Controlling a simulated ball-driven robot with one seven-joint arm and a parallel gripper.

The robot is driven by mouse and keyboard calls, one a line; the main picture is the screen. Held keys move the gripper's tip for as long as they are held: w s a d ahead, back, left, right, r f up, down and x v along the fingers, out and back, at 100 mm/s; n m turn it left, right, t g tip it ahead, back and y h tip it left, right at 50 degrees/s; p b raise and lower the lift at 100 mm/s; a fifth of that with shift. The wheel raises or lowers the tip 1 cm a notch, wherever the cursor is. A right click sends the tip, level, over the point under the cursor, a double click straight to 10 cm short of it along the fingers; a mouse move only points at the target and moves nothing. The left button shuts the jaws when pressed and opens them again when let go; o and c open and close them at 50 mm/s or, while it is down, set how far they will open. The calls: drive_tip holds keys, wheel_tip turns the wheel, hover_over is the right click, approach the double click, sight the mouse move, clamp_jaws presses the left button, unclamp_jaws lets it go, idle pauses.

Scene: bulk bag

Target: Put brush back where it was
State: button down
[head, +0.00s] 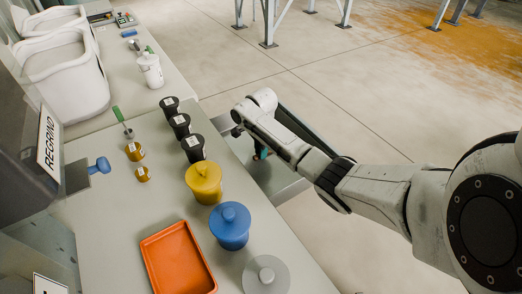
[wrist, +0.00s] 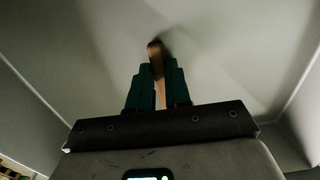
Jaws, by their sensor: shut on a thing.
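In the wrist view the green fingers of my gripper (wrist: 158,76) are shut on a brown, wooden-looking handle, which I take to be the brush (wrist: 156,58). The handle sticks out past the fingertips; no bristles can be made out. A pale grey surface with raised sides lies beyond it. In the head view my gripper (head: 258,153) is mostly hidden behind my forearm, low beside the bench's right edge, over a grey surface (head: 270,185). The brush is too small and covered to make out clearly there.
The grey bench (head: 110,215) holds several black cups (head: 181,126), a yellow lidded pot (head: 204,182), a blue lidded pot (head: 230,226), an orange tray (head: 180,262) and small amber jars (head: 134,152). White bins (head: 65,70) stand at upper left. Open floor (head: 350,110) lies right.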

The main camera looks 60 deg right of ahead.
drive_tip(key=c, duration=1.1)
unclamp_jaws()
drive_tip(key=shift+o, duration=0.2)
wheel_tip(320, 180, up, 12)
drive_tip(key=p, duration=0.1)
